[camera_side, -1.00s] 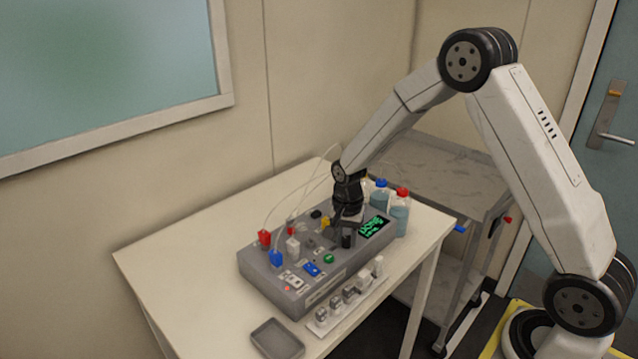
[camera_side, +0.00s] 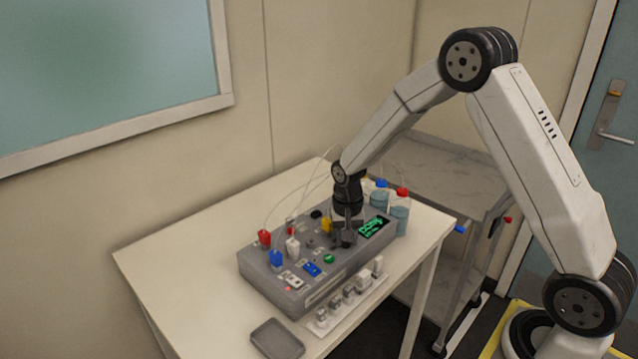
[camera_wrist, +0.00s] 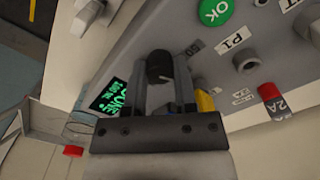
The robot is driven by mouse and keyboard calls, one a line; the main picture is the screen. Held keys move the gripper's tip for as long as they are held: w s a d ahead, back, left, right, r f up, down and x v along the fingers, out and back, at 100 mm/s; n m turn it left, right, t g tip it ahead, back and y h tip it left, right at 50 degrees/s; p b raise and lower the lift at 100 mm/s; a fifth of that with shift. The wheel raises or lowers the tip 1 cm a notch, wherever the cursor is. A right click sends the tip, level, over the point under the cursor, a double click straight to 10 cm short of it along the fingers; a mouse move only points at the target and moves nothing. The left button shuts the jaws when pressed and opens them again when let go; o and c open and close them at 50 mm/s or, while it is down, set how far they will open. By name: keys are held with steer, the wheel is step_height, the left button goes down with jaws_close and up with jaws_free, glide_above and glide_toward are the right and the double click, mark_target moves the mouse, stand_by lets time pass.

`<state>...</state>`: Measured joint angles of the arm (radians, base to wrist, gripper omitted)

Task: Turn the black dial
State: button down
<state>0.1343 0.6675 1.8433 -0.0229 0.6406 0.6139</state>
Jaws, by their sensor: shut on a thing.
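The black dial (camera_wrist: 159,66) is on the top face of the grey control box (camera_side: 262,279), near the green-text display (camera_side: 373,227). In the wrist view it sits between the two fingers of my gripper (camera_wrist: 160,82), which are shut on it. In the side view my gripper (camera_side: 346,238) points down at the box, and its fingers mostly hide the dial. The display also shows in the wrist view (camera_wrist: 110,97), beside the gripper.
A grey tray (camera_side: 277,340) and a connector strip (camera_side: 349,299) lie in front. The table's left side is clear.

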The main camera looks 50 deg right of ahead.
steer(key=n, duration=0.3)
steer(key=shift+n, duration=2.4)
steer(key=shift+c, duration=2)
jaws_free()
steer(key=shift+r, duration=0.1)
steer(key=shift+a+r, duration=0.1)
steer(key=shift+r, duration=3.75)
